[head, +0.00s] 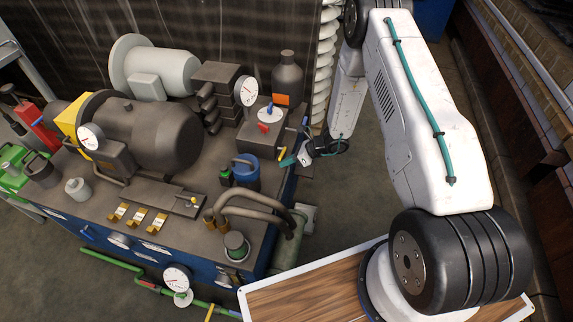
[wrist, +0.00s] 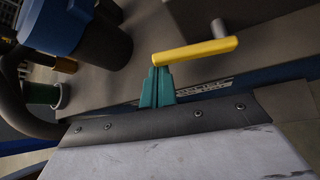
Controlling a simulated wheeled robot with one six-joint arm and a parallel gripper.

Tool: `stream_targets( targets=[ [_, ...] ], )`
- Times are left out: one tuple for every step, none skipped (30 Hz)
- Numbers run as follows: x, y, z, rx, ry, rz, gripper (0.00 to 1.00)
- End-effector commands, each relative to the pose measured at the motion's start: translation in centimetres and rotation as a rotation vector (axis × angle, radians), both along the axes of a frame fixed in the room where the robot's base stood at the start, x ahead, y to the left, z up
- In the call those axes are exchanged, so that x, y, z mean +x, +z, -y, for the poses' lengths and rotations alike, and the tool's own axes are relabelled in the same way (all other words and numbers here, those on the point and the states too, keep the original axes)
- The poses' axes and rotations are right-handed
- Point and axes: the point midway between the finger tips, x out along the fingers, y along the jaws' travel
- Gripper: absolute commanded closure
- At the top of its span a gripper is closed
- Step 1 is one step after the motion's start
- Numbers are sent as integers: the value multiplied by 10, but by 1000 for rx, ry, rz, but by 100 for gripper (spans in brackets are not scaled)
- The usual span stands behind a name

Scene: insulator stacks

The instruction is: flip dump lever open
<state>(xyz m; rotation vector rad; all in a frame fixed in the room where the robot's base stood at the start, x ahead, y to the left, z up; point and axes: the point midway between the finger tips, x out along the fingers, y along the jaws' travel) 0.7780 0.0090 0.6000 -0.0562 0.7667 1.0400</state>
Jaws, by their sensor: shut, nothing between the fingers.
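A yellow lever, which looks like the dump lever (wrist: 195,50), crosses the upper middle of the wrist view. In the head view the yellow lever (head: 282,153) is small, at the right edge of the machine bench, below the valve block. My gripper (head: 288,161) is at this edge, with its teal fingers shut and empty. In the wrist view the fingertips (wrist: 158,70) meet the lever's left end in the picture. I cannot tell whether they touch it.
A blue cylinder (head: 245,172) and bent pipes (head: 260,205) stand left of and below my gripper. A dark bottle (head: 287,75) stands behind. Floor to the right is open.

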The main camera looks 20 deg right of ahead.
Motion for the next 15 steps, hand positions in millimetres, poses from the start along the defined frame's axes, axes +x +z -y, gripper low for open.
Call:
stream_targets(
  targets=[
    [2, 4, 1, 23, 1, -33, 100],
    [3, 6, 1, 40, 2, -57, 100],
    [4, 8, 2, 61, 2, -88, 100],
    [4, 10, 2, 77, 1, -112, 100],
    [4, 12, 3, 94, 2, -136, 100],
    [5, 14, 4, 114, 1, -168, 100],
    [6, 16, 4, 130, 2, -192, 100],
    [6, 18, 5, 146, 1, -216, 100],
    [8, 20, 5, 167, 1, -247, 100],
    [8, 22, 6, 183, 2, -271, 100],
    [10, 23, 6, 199, 2, -295, 100],
    [11, 26, 7, 221, 3, -327, 100],
    [12, 27, 8, 235, 3, -350, 100],
    [13, 29, 8, 252, 2, -375, 100],
    [14, 31, 9, 273, 3, -407, 100]
  ],
)
